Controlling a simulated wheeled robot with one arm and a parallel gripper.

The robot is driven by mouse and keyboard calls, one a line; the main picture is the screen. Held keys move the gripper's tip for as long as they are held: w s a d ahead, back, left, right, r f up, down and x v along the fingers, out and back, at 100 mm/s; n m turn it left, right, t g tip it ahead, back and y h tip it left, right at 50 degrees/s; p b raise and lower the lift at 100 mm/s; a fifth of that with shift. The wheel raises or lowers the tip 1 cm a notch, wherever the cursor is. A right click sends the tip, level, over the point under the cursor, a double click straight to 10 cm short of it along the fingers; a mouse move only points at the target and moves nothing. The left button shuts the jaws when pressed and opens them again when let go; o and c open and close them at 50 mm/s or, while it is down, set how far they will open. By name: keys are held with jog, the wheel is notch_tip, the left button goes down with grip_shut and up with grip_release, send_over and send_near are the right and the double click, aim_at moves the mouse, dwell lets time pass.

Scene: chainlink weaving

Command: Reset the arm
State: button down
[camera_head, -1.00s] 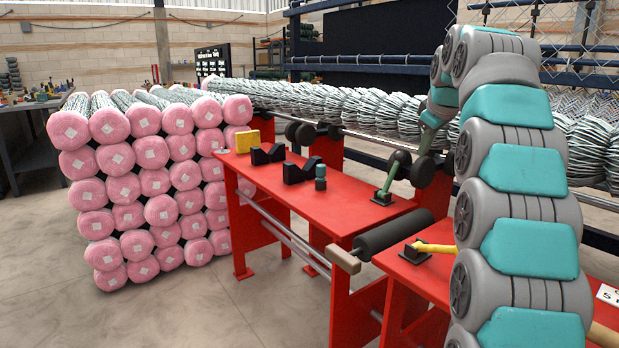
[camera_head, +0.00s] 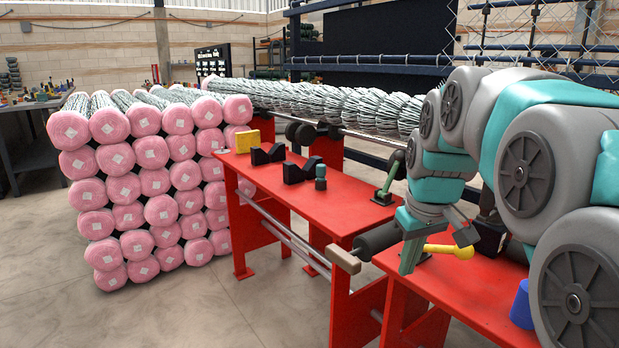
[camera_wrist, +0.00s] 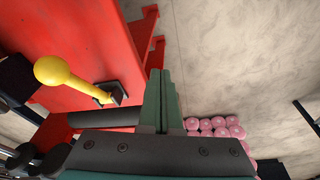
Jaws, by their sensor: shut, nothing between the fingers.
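My arm (camera_head: 540,150), grey and teal, fills the right side of the head view, bent over the right red table. My gripper (camera_head: 408,268) points down beside that table's left end, near the yellow-handled lever (camera_head: 450,250). In the wrist view my gripper (camera_wrist: 160,75) shows as two green fingers lying together, shut and empty. The yellow lever (camera_wrist: 70,78) stands to the left of the fingers there, apart from them in the picture.
The red table (camera_head: 350,195) carries black blocks (camera_head: 298,172) and a yellow block (camera_head: 255,138). A dark roller (camera_head: 378,240) lies between the tables. A blue cylinder (camera_head: 521,305) stands close to my arm. Pink-ended rolls (camera_head: 150,152) are stacked at left; the floor before them is clear.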

jog(key=s+f+m+g, duration=0.1)
jog(key=s+f, duration=0.4)
jog(key=s, duration=0.4)
jog(key=s+a+f+m+g, duration=0.1)
jog(key=s+f+g, duration=0.1)
jog(key=s+f, duration=0.4)
jog(key=s+a+f+m+g, duration=0.1)
jog(key=s+f, duration=0.5)
jog(key=s, duration=0.8)
jog(key=shift+a+m, duration=0.2)
jog(key=shift+m, duration=0.1)
